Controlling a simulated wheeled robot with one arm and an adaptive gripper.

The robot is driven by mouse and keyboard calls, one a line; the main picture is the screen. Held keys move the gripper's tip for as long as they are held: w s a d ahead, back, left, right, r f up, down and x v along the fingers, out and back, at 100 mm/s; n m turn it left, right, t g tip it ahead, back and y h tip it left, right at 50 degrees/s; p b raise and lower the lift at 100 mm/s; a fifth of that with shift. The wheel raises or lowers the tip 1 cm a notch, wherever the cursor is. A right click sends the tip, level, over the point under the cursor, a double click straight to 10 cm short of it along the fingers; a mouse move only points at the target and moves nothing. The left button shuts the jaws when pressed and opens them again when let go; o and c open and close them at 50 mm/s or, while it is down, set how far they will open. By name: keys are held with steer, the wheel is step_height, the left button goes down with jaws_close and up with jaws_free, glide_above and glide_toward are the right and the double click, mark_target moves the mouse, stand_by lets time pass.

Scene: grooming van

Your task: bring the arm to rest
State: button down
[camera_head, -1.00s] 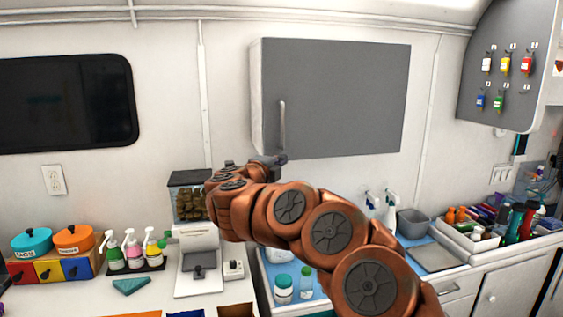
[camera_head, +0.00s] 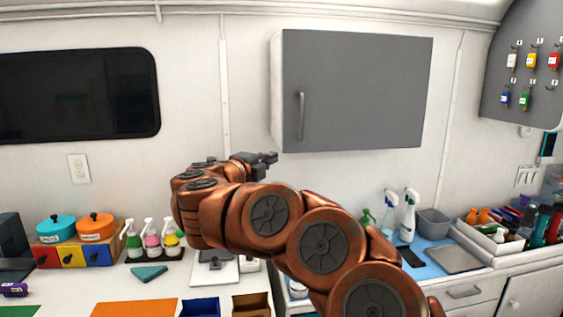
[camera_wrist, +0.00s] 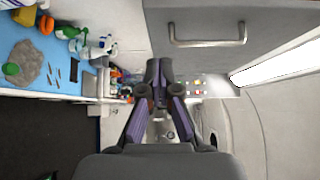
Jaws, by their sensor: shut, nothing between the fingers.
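My copper arm reaches up from the lower right of the head view and bends left over the counter. My gripper (camera_head: 268,158) is at its end, shut and empty, in the air in front of the white wall, just below and left of the grey wall cabinet (camera_head: 355,90). In the wrist view my gripper (camera_wrist: 158,68) shows its two purple-sided fingers together, with nothing between them. The cabinet handle (camera_wrist: 207,42) shows above and to the right of the fingers, apart from them. The arm hides part of the counter behind it.
The counter below holds a teal pot (camera_head: 56,228), an orange pot (camera_head: 96,226), pump bottles (camera_head: 152,240), a white scale-like device (camera_head: 214,266) and spray bottles (camera_head: 408,215). A grey bin (camera_head: 433,222) stands at right. Key tags hang on a grey panel (camera_head: 500,100).

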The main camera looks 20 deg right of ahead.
steer(key=a+r+n+t+y, duration=0.4)
steer(key=a+n+y, duration=0.3)
steer(key=a+r+n+t+y, duration=0.4)
steer(key=a+r+n+y, duration=0.15)
steer(key=a, duration=0.25)
steer(key=s+a+f+n+g+y, duration=0.6)
steer(key=s+a+f+n+y, duration=0.2)
steer(key=s+f+n, duration=0.25)
steer(key=s+d+f+n+g+h, duration=0.1)
steer(key=s+d+f+n+g, duration=0.25)
steer(key=s+f, duration=0.55)
steer(key=s+d+f+n+g+h, duration=0.2)
steer(key=s+d+f+g, duration=0.25)
steer(key=s+f, duration=0.5)
steer(key=s+d+f+g+h, duration=0.2)
steer(key=s+d+f+g, duration=0.2)
steer(key=s+d, duration=0.3)
steer(key=s+d+f+g+h, duration=0.2)
steer(key=s+d+f, duration=0.4)
steer(key=s, duration=0.7)
steer(key=shift+s+d+f+m+g, duration=0.35)
steer(key=shift+d+f+m+g, duration=0.1)
steer(key=shift+g, duration=0.45)
